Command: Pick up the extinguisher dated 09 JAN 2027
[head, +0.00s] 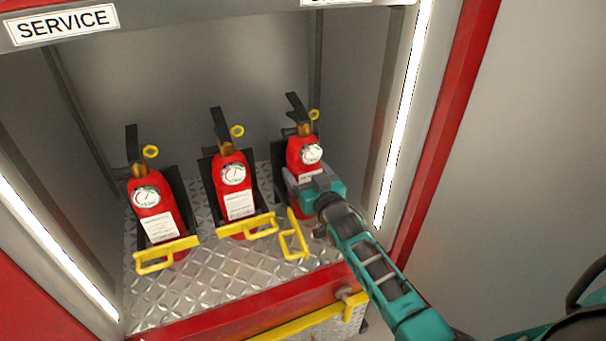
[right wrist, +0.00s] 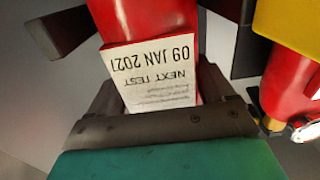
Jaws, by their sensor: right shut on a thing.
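Three red extinguishers with gauges stand in a row in a service cabinet in the head view. My right gripper (head: 307,187) is shut around the body of the right extinguisher (head: 304,153). In the right wrist view this extinguisher (right wrist: 150,18) is between the fingers of my gripper (right wrist: 155,105). Its white label (right wrist: 150,75) appears upside down and reads NEXT TEST 09 JAN 2027. The middle extinguisher (head: 235,176) and the left extinguisher (head: 150,200) stand in their black holders. Their labels are too small to read. My left gripper is not in view.
Yellow brackets (head: 167,255) stand in front of the left and middle extinguishers; a yellow bracket (head: 293,236) by the right one is swung aside. The cabinet floor is metal tread plate (head: 215,280). The right door post (head: 403,120) is close to my right arm.

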